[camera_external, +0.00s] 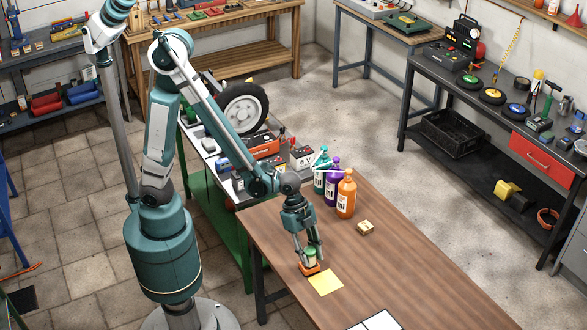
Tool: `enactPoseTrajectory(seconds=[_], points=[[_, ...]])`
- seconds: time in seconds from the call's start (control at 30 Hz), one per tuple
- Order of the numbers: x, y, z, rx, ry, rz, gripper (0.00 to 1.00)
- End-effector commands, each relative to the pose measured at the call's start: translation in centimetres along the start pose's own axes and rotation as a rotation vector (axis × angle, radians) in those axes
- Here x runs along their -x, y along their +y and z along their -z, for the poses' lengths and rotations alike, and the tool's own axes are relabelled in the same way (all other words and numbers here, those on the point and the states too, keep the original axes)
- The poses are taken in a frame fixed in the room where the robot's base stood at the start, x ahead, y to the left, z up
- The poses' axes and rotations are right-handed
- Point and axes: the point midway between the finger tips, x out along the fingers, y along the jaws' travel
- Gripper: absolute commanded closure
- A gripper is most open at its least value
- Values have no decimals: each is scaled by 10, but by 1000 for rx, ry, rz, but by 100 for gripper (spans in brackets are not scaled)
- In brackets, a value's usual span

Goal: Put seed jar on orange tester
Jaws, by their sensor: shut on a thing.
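My gripper (309,255) points down over the near left part of the brown wooden table. Its fingers are shut around a small jar with green on it (310,256), which I take as the seed jar. The fingers partly hide it. The orange tester (311,269) is a small orange block on the table directly under the jar. The jar looks upright and very close to the tester's top. I cannot tell whether the two touch.
A yellow sheet (326,282) lies just in front of the tester. A small tan block (365,228) sits to the right. Teal, purple (333,185) and orange (346,194) bottles stand at the table's back. White paper (379,321) lies at the front. The table's right side is clear.

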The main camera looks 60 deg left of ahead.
Motion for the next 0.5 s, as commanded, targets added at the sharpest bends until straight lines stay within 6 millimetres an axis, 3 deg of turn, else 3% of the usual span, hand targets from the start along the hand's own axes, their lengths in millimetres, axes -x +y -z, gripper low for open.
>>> enactPoseTrajectory(seconds=[0.33, 0.37, 0.43, 0.5], points=[[-4, 0, -2, 0, 0, 0, 85], [-3, 0, -2, 0, 0, 0, 70], [-3, 0, -1, 0, 0, 0, 61], [-3, 0, -1, 0, 0, 0, 58]])
